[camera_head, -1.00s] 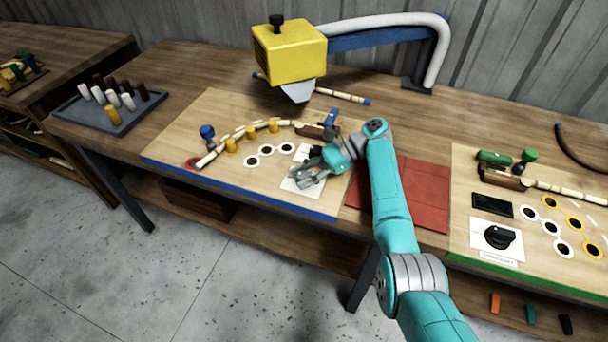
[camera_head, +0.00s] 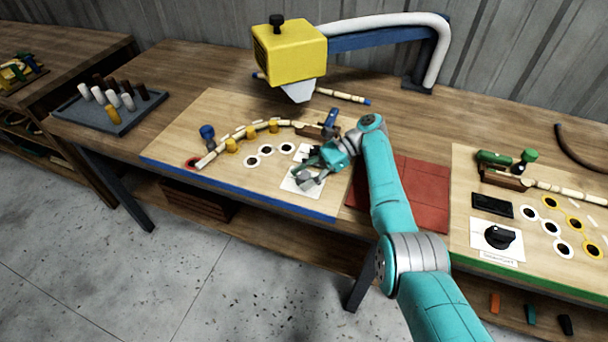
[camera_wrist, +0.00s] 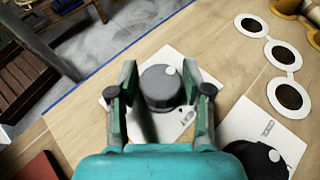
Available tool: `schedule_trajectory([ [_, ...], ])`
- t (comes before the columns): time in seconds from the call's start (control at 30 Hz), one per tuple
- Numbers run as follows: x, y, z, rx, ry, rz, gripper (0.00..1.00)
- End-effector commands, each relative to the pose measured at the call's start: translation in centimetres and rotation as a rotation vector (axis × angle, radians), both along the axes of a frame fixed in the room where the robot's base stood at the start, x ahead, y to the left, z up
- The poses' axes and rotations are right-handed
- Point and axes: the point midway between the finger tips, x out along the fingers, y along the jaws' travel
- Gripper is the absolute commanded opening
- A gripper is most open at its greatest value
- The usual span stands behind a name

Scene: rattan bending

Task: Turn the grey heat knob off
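The grey heat knob (camera_wrist: 159,88) is a round dial with a white dot near its upper right edge, on a white plate (camera_wrist: 176,124). My gripper (camera_wrist: 159,68) is open in the wrist view, with one finger on each side of the knob and a narrow gap showing at each side. In the head view, my gripper (camera_head: 308,177) is over the white plate (camera_head: 290,185) near the front of the blue-edged board, and it hides the grey knob there.
A black knob (camera_wrist: 258,162) on another white plate is close by at lower right in the wrist view. White rings (camera_wrist: 283,92) lie on the board (camera_head: 215,130). A yellow heater head (camera_head: 290,48) hangs behind. A red mat (camera_head: 425,195) lies to the right.

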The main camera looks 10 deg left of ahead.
Motion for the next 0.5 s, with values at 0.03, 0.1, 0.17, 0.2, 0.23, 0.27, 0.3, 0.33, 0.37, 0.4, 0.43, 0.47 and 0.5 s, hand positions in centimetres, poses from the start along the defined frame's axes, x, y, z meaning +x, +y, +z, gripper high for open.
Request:
schedule_trajectory([
  [0.03, 0.01, 0.0, 0.02, 0.0, 0.0, 0.0, 0.65],
  [0.1, 0.03, 0.01, 0.07, 0.001, -0.001, -0.001, 0.65],
  [0.17, 0.03, 0.01, 0.08, 0.001, -0.001, -0.001, 0.65],
  [0.2, 0.04, 0.01, 0.09, 0.001, -0.001, -0.001, 0.65],
  [0.23, 0.04, 0.01, 0.1, 0.001, -0.002, 0.0, 0.65],
  [0.27, 0.05, 0.02, 0.11, 0.001, -0.002, 0.0, 0.65],
  [0.3, 0.05, 0.01, 0.12, 0.001, -0.002, 0.0, 0.65],
  [0.33, 0.05, 0.02, 0.12, 0.001, -0.002, 0.0, 0.65],
  [0.37, 0.05, 0.02, 0.12, 0.001, -0.002, 0.0, 0.65],
  [0.4, 0.06, 0.03, 0.13, 0.001, -0.002, 0.0, 0.65],
  [0.43, 0.06, 0.02, 0.14, 0.001, -0.002, 0.0, 0.65],
  [0.47, 0.06, 0.02, 0.14, 0.001, -0.002, -0.001, 0.65],
  [0.5, 0.05, 0.01, 0.13, 0.002, -0.002, -0.002, 0.65],
])
